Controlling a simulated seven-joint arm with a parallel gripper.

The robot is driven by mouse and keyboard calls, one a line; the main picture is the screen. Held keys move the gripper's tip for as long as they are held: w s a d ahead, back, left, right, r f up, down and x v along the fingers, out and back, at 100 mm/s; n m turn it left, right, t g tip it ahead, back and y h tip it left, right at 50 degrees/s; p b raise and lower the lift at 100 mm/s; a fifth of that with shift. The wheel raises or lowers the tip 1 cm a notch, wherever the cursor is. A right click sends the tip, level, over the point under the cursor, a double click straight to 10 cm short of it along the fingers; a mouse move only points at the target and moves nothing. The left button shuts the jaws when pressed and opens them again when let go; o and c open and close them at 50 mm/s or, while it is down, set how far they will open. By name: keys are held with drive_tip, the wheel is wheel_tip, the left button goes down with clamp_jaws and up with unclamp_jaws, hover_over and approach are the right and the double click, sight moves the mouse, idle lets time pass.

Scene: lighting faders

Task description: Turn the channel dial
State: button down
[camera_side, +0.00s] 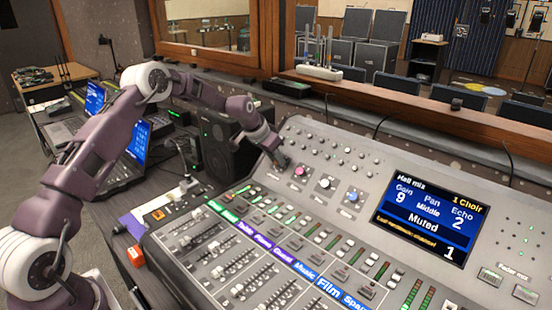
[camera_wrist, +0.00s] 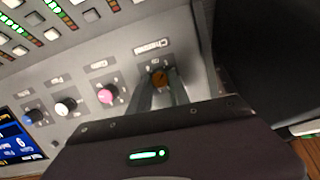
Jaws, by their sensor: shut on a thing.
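The mixing desk (camera_side: 318,178) carries a row of dials and a lit screen (camera_side: 428,222). The screen reads "Hall mix", "1 Choir", Gain 9, Pan Middle, Echo 2 and "Muted". In the side view my gripper (camera_side: 281,162) hides this dial, left of the pink dial (camera_side: 299,171).
A white dial (camera_side: 325,183) and a blue dial (camera_side: 350,196) follow the pink one, all close together. Fader rows (camera_side: 240,255) fill the front of the desk. A black speaker (camera_side: 225,145) and an open laptop (camera_side: 125,165) stand left of the desk.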

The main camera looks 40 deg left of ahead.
drive_tip(key=shift+n, duration=0.5)
drive_tip(key=c, duration=1.2)
unclamp_jaws()
drive_tip(key=v, duration=0.7)
drive_tip(key=shift+r, duration=0.1)
